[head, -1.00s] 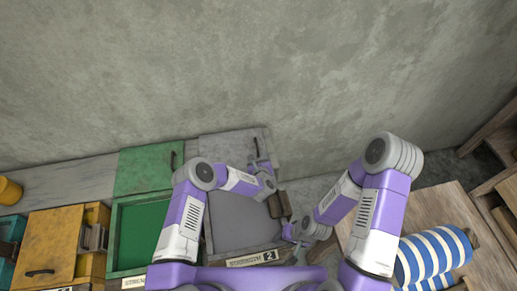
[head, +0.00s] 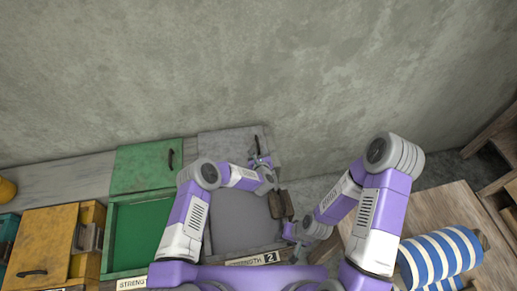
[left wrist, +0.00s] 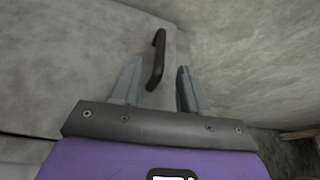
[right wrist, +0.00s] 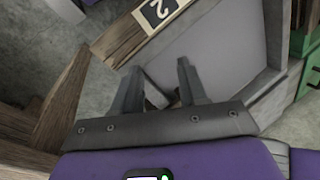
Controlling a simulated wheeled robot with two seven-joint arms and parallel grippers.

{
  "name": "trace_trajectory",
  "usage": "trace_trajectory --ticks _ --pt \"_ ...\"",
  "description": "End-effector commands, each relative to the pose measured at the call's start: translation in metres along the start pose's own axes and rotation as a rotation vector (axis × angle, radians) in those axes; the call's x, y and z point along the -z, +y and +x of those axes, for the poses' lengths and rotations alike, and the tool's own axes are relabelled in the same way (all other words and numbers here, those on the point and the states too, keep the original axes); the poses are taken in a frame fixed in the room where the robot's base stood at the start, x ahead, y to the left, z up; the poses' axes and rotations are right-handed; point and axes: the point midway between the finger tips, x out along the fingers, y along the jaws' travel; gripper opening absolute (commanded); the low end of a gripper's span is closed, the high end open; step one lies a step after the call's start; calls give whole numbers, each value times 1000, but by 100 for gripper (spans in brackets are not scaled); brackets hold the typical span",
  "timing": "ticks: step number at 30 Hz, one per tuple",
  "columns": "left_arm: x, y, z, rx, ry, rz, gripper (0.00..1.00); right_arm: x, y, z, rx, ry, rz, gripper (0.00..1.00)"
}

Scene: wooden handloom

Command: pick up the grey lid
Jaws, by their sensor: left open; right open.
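The grey lid (head: 225,146) lies behind the open grey box (head: 238,222), against the wall side. A dark handle (head: 257,146) stands near the lid's right end. My left gripper (head: 261,161) is open at the lid's right end. In the left wrist view, the lid (left wrist: 75,55) fills the left side and the handle (left wrist: 157,60) shows between and beyond the open fingers (left wrist: 157,82). I cannot tell whether they touch it. My right gripper (head: 291,232) is open and empty near the box's right front; its fingers (right wrist: 152,85) also show in the right wrist view.
A green box (head: 142,232) with its green lid (head: 146,168) stands left of the grey box. A yellow box (head: 42,240) is farther left. A wooden table (head: 440,208) with a blue-striped roll (head: 440,258) stands at right. The concrete wall (head: 250,60) closes off the back.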

Motion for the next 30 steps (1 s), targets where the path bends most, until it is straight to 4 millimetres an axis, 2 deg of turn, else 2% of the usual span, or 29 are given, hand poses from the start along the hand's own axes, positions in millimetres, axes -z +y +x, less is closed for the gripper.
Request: trace_trajectory --ticks 6,12,25,30 --pt "1 0 29 -1 -3 0 44 0 2 6 0 0 0 43" --pt "1 0 44 -1 -1 -1 44 0 3 9 0 0 0 43" --pt "0 0 49 0 0 0 44 0 4 10 0 0 0 43" --pt "0 0 49 0 0 0 20 0 4 10 0 0 0 43"
